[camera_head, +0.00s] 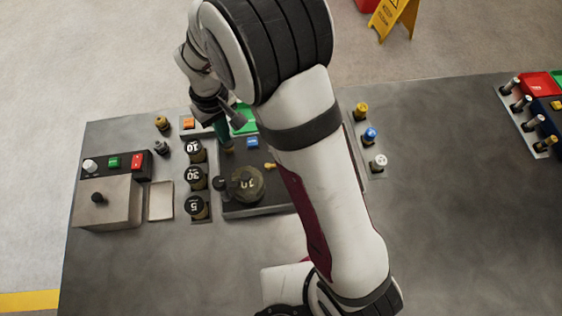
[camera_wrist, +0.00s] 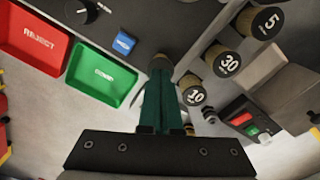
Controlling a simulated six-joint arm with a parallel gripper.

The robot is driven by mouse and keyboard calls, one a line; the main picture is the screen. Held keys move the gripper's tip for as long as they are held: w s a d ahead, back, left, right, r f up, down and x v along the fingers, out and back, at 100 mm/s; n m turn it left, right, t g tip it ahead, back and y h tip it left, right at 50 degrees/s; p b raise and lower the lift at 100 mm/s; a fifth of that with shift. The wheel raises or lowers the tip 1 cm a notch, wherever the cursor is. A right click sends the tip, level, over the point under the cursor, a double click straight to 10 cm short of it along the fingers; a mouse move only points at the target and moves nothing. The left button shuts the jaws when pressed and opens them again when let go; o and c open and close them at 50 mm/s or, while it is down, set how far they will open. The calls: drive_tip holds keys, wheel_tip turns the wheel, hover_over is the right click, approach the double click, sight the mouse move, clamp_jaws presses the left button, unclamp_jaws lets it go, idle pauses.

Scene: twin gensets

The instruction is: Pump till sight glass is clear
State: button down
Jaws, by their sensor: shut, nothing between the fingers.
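My gripper (camera_head: 226,138) is shut and empty, pointing down over the back of a dark plate (camera_head: 255,209). In the wrist view its green fingers (camera_wrist: 160,82) are together, with their tips at a small tan post (camera_wrist: 160,62). I cannot tell whether they touch it. The dark plate carries a round numbered weight (camera_head: 248,185) with a black knob (camera_head: 219,184) at its left and a small yellow handle (camera_head: 270,165) behind it. I cannot clearly identify a pump or a sight glass; my arm hides part of the bench.
Weights marked 10 (camera_head: 195,149), 30 (camera_head: 195,177) and 5 (camera_head: 195,206) stand left of the plate. A grey box (camera_head: 108,213) with buttons is farther left. A red REJECT tray (camera_wrist: 35,38) and green tray (camera_wrist: 101,76) lie nearby.

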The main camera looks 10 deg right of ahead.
drive_tip(key=shift+f, duration=0.55)
drive_tip(key=shift+r, duration=1.65)
drive_tip(key=shift+f, duration=0.15)
idle(0.3)
idle(0.4)
drive_tip(key=shift+r, duration=1.55)
idle(0.7)
